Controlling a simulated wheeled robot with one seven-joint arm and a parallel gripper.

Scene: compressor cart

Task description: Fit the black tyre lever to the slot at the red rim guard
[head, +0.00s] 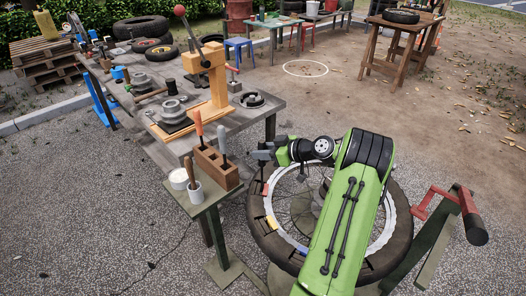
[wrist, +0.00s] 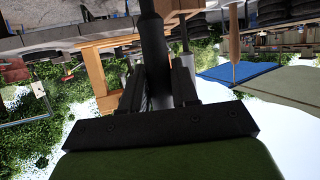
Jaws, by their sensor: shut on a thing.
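The black tyre lever (wrist: 152,35) stands between the jaws of my gripper (wrist: 158,85) in the wrist view, its shaft running out of the top of the picture. In the head view my gripper (head: 263,154) is over the upper left edge of the tyred wheel (head: 263,236). The red rim guard (head: 265,188) sits on the wheel's left rim, a little below my gripper. The lever is hard to make out in the head view. The slot at the red guard is too small to see, and I cannot tell whether the lever touches it.
A small stand (head: 212,197) left of the wheel carries a brown block (head: 216,167) with handled tools and a white cup (head: 195,192). A red-handled frame (head: 447,213) stands right. The workbench (head: 240,118) is behind.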

